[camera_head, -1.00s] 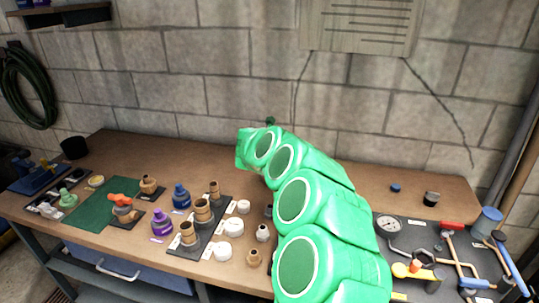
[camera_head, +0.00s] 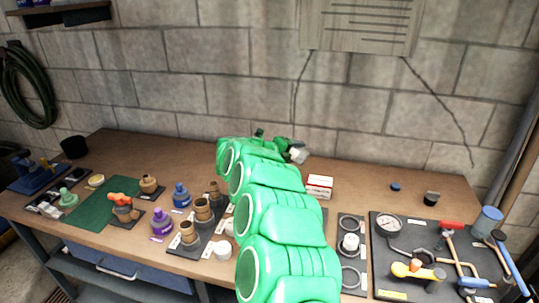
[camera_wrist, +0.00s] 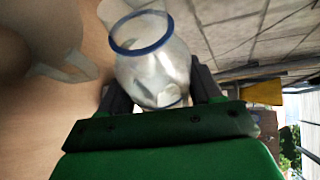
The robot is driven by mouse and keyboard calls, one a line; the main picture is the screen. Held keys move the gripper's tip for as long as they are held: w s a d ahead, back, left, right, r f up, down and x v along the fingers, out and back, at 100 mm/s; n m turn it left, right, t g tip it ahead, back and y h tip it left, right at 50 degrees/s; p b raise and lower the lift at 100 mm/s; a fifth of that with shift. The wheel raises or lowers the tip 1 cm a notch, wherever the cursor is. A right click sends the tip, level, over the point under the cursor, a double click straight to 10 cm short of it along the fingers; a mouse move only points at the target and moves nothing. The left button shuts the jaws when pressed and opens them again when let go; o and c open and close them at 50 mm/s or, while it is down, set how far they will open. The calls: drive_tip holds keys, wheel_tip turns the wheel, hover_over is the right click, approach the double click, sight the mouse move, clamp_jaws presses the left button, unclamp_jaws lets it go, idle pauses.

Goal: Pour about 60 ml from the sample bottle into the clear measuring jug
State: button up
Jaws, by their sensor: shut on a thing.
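My gripper (camera_head: 290,147) is shut on a clear, round-bodied vessel with a blue rim around its open mouth, which looks to be the sample bottle (camera_wrist: 150,65). In the wrist view the dark fingers hold it from both sides. In the head view a pale part of it (camera_head: 299,155) shows at the gripper, above the back of the bench; its exact tilt and liquid level are unclear. I cannot pick out the clear measuring jug for certain; my green arm covers the middle of the bench.
A red-and-white box (camera_head: 319,186) stands right of my arm. A dark tray with rings (camera_head: 351,250) and a tool board (camera_head: 384,277) with a gauge (camera_head: 389,225) lie further right. Bottles and brown fittings (camera_head: 203,211) stand left. The back right of the bench is mostly clear.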

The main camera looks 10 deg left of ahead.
drive_tip(key=shift+w+a+r+n+h, duration=0.15)
drive_tip(key=shift+a+r+n+h, duration=0.15)
drive_tip(key=shift+a+r+n, duration=0.15)
drive_tip(key=shift+r, duration=0.15)
drive_tip(key=shift+a+n+h, duration=0.1)
drive_tip(key=shift+n+h, duration=0.3)
drive_tip(key=shift+n, duration=0.25)
drive_tip(key=shift+d, duration=0.2)
idle(0.3)
drive_tip(key=shift+s+d, duration=0.2)
drive_tip(key=shift+n+h, duration=0.4)
drive_tip(key=shift+n, duration=0.1)
idle(1.5)
